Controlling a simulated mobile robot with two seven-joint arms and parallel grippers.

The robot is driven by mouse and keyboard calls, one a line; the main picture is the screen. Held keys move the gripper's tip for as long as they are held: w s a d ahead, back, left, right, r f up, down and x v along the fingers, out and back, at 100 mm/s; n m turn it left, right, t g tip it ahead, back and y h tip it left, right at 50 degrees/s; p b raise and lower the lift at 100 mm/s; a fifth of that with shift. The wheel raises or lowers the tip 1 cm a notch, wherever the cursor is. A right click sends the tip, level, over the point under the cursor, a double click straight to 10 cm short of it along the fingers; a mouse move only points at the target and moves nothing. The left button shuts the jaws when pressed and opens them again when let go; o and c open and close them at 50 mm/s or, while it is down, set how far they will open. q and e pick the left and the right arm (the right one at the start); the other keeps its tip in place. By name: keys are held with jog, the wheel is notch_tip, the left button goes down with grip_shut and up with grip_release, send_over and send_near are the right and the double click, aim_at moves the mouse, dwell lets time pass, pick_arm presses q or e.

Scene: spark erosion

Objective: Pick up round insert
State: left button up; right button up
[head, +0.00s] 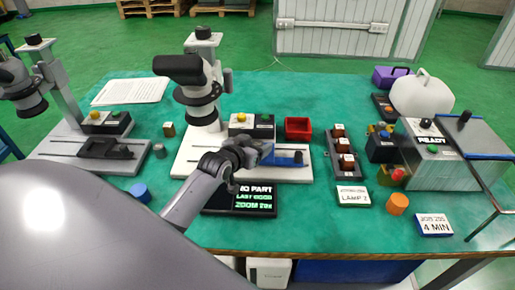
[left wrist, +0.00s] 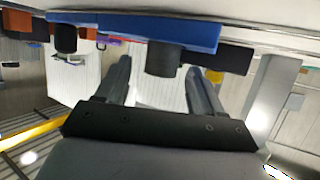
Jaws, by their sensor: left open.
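My left gripper (head: 262,153) reaches over the base of the middle microscope stand, at the left end of a blue fixture (head: 288,159). In the left wrist view the picture is inverted, and the open left gripper (left wrist: 160,72) has a dark round piece (left wrist: 163,61), seemingly the round insert, between its fingers with gaps on both sides. That piece stands on the blue fixture (left wrist: 140,28); in the head view the gripper hides it. A second dark round piece (left wrist: 65,39) stands farther along the fixture; it also shows in the head view (head: 298,157). My right gripper is not in view.
The microscope column (head: 205,105) rises close behind my left gripper. A red bin (head: 298,128) stands behind the fixture. A black display (head: 240,201) lies in front. A rack with several pieces (head: 344,155) is to the right. Green table space lies around them.

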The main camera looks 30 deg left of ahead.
pick_arm(q)
jog(key=shift+r, duration=0.1)
grip_shut()
